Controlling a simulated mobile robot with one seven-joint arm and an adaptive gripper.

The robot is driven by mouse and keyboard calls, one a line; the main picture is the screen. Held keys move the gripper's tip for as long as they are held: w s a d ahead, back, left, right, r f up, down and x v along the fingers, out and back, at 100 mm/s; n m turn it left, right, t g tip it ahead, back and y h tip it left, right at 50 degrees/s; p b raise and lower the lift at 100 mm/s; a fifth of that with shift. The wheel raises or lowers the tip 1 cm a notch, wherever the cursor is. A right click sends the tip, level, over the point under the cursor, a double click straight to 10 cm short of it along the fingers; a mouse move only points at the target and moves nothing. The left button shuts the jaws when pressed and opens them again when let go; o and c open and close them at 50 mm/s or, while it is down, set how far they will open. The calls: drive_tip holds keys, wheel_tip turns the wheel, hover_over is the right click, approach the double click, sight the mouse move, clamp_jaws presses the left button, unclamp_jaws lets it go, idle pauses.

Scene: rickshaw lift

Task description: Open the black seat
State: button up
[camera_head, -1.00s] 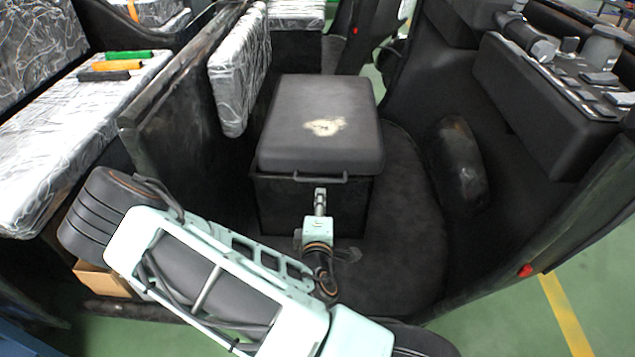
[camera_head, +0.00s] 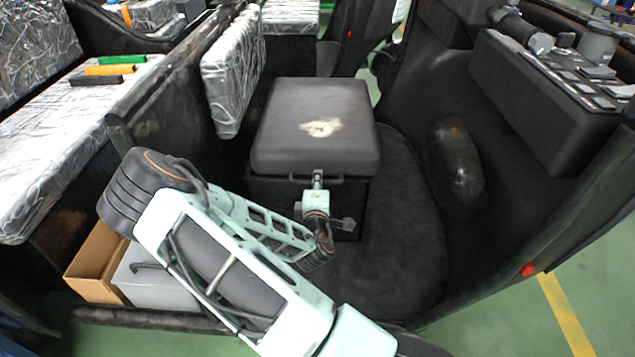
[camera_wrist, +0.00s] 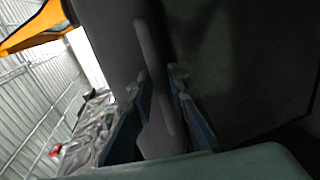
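The black seat (camera_head: 316,125) is a dark box with a padded lid and a worn pale patch on top. Its lid is shut. A thin handle bar (camera_head: 298,179) runs along the lid's front edge. My gripper (camera_head: 318,176) is at the middle of this handle. In the wrist view the handle (camera_wrist: 152,65) passes between the two fingertips of my gripper (camera_wrist: 158,80), which stand apart on either side of it. I cannot tell whether a finger touches the bar.
A dark partition (camera_head: 170,90) and a silver-wrapped pad (camera_head: 232,75) stand left of the seat. A control console (camera_head: 540,95) is at right. An open cardboard box (camera_head: 95,270) and a grey box (camera_head: 155,285) lie low at left. The floor right of the seat is clear.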

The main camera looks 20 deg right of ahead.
drive_tip(key=shift+c, duration=0.4)
clamp_jaws()
drive_tip(key=shift+r, duration=0.1)
